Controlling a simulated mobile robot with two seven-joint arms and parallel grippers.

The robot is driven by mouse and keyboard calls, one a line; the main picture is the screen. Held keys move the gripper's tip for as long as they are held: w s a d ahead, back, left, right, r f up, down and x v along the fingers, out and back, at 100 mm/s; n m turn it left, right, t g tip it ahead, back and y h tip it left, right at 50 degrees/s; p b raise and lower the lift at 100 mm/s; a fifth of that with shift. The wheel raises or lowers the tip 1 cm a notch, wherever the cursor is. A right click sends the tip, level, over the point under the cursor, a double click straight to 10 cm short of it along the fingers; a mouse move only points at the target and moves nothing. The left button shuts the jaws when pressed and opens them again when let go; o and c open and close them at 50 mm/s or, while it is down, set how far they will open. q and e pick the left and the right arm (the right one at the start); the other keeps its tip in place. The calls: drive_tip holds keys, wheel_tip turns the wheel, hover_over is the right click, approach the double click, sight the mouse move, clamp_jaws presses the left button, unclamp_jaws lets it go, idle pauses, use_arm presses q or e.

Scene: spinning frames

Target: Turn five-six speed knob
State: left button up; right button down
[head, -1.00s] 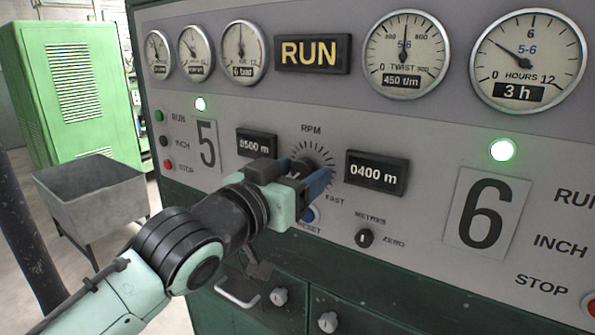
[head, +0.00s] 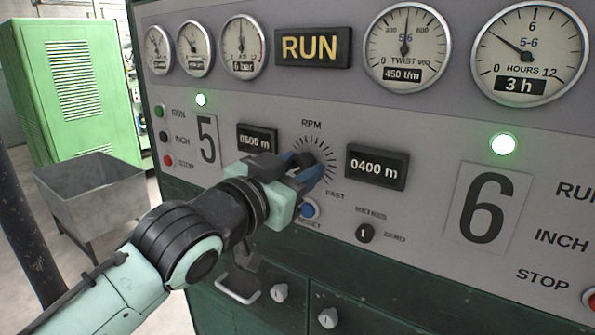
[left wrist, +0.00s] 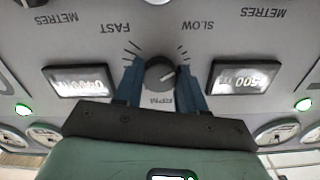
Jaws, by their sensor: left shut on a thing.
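The speed knob (left wrist: 160,73) is a dark round knob on the grey panel, under the RPM label in the head view, with tick marks around it. The left wrist view shows the panel upside down, with FAST and SLOW lettering on either side of the knob and a pale pointer line on its face. My left gripper (head: 301,168) is at the knob, and its blue fingers close on the knob from both sides in the left wrist view (left wrist: 162,85). In the head view the fingers partly hide the knob. My right gripper is not in view.
Length displays (head: 257,140) and (head: 377,167) flank the knob. A blue reset button (head: 309,211) and a small metres knob (head: 365,233) sit below. Gauges and a RUN sign (head: 313,47) are above. A grey bin (head: 95,195) stands at left.

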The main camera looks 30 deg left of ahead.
use_arm(q)
drive_tip(key=m, duration=0.2)
drive_tip(key=shift+m, duration=0.4)
drive_tip(key=m, duration=0.3)
drive_tip(key=shift+m, duration=0.3)
drive_tip(key=m, duration=0.3)
drive_tip(key=shift+r+m, duration=0.1)
drive_tip(key=shift+m, duration=0.2)
drive_tip(key=m, duration=0.2)
drive_tip(key=shift+m+p, duration=0.3)
drive_tip(key=shift+m, duration=0.1)
drive_tip(key=m+p, duration=0.1)
drive_tip(key=m, duration=0.4)
drive_tip(key=shift+a+r, duration=0.1)
drive_tip(key=m+p, duration=0.2)
drive_tip(key=m, duration=0.4)
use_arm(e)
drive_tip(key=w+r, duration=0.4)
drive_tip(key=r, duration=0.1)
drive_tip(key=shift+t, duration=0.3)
use_arm(q)
drive_tip(key=shift+m, duration=0.4)
drive_tip(key=o, duration=1.1)
drive_tip(key=shift+c, duration=0.2)
